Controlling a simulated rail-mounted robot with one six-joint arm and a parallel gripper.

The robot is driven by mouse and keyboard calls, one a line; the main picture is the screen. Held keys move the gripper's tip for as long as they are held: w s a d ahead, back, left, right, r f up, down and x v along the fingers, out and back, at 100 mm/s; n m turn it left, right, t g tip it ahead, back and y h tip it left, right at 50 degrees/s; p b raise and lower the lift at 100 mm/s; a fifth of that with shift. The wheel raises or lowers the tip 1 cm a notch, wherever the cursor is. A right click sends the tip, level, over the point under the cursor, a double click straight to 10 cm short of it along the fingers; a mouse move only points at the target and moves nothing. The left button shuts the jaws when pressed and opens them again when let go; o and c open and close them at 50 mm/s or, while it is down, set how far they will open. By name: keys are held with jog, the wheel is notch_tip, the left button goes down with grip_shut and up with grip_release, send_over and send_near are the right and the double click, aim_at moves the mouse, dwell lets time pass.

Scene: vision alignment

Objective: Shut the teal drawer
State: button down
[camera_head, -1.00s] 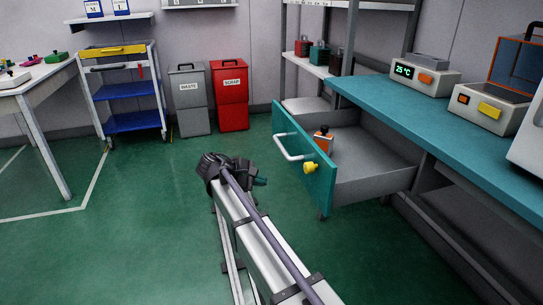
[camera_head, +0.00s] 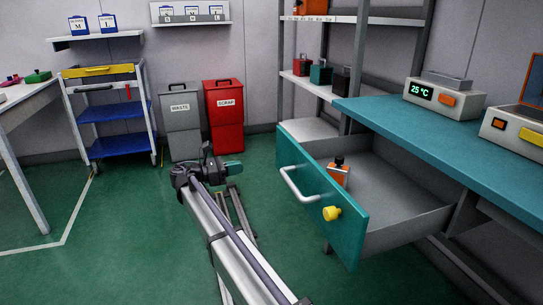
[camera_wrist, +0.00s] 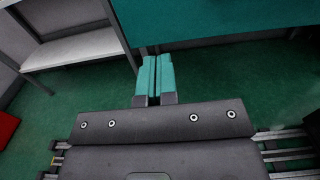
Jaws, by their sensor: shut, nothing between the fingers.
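The teal drawer (camera_head: 318,196) stands pulled out from under the teal-topped workbench. Its front carries a white bar handle (camera_head: 298,184) and a yellow knob (camera_head: 331,213). An orange and black item (camera_head: 339,172) stands inside the grey drawer tray. My gripper (camera_head: 234,170) is low to the left of the drawer front, apart from it. In the wrist view my gripper (camera_wrist: 154,75) shows two teal fingers shut together with nothing between them. A teal panel (camera_wrist: 215,20) fills the top of that view beyond the fingertips; it looks like the drawer front.
The teal worktop (camera_head: 430,130) holds a 25 °C device (camera_head: 442,98). A shelf rack (camera_head: 335,75) stands behind the drawer. Grey waste (camera_head: 180,120) and red scrap (camera_head: 225,115) bins stand at the back wall beside a blue trolley (camera_head: 112,115). Green floor left of the drawer is clear.

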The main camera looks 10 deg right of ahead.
aim_at(284, 160)
jog(key=x, duration=1.4)
jog(key=shift+s, duration=0.3)
jog(key=shift+d, duration=0.15)
